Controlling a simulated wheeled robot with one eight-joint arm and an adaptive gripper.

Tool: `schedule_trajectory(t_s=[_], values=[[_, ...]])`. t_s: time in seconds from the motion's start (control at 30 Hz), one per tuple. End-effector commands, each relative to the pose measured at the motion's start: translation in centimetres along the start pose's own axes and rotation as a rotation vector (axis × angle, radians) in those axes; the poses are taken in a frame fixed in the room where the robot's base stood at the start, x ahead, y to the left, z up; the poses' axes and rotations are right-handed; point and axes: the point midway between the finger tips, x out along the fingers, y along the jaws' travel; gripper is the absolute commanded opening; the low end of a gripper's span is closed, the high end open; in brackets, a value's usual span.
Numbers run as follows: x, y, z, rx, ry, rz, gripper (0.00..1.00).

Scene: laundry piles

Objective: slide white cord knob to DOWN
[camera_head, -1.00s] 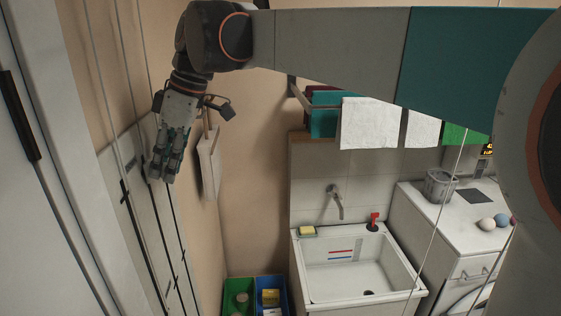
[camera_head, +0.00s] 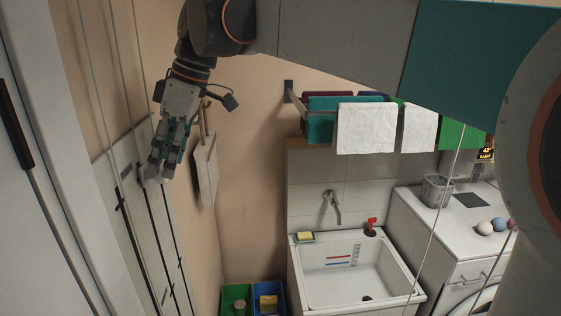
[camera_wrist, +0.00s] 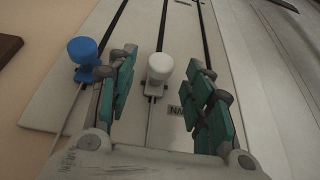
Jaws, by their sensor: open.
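The white knob (camera_wrist: 159,67) is a rounded knob on a white slider mount, set on a dark slot in a pale wall panel (camera_wrist: 55,107). It appears between the two fingers of my open gripper (camera_wrist: 162,62), with no clear contact visible. A cord runs from the mount toward my palm. A small label (camera_wrist: 175,111) beside the slot is partly hidden by a finger; its letters look inverted. In the head view, my gripper (camera_head: 158,170) is at the panel (camera_head: 122,165) on the left wall, and its fingers hide the white knob.
A blue knob (camera_wrist: 82,50) sits on the neighbouring slot, close to my left finger. A pale board (camera_head: 206,170) hangs on the wall right of my gripper. The sink (camera_head: 328,300), bins (camera_head: 236,291) and towel rail stand farther right.

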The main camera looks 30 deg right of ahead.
Motion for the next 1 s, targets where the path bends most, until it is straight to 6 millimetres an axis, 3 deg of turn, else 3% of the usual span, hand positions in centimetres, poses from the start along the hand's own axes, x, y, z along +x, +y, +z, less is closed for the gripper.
schedule_trajectory(t_s=[0.2, 0.43, 0.87, 1.0], values=[[-4.7, -0.1, 0.1, 0.002, 0.000, 0.001, 0.47], [-7.9, -0.2, 0.1, 0.000, 0.000, 0.000, 0.47], [-8.8, -0.2, 0.1, -0.001, -0.001, 0.000, 0.47], [-7.7, -0.4, 0.9, 0.018, -0.003, 0.010, 0.47]])
